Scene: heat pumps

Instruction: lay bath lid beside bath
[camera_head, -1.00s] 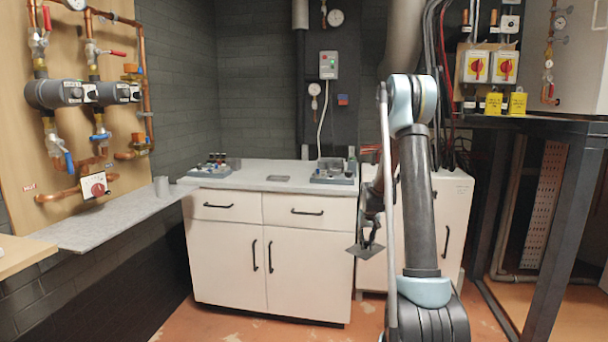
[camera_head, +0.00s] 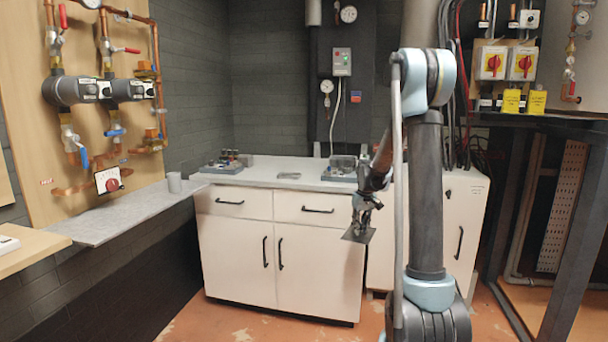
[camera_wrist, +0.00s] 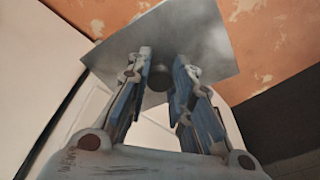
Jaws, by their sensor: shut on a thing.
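The bath lid (camera_wrist: 205,45) is a flat, thin grey plate with a small dark knob (camera_wrist: 159,77). My gripper (camera_wrist: 160,85) is shut on this knob, with one finger on each side. In the head view the lid (camera_head: 357,235) hangs below my gripper (camera_head: 366,208), slightly tilted, in front of the white cabinet's right part and below counter height. No bath can be told for sure. Two low grey units with small items stand on the counter, one at left (camera_head: 222,165) and one at right (camera_head: 341,171), partly beside my arm.
The grey counter top (camera_head: 262,178) is clear between the units, except for a small flat grey patch (camera_head: 288,175). A dark metal frame (camera_head: 561,240) stands at right.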

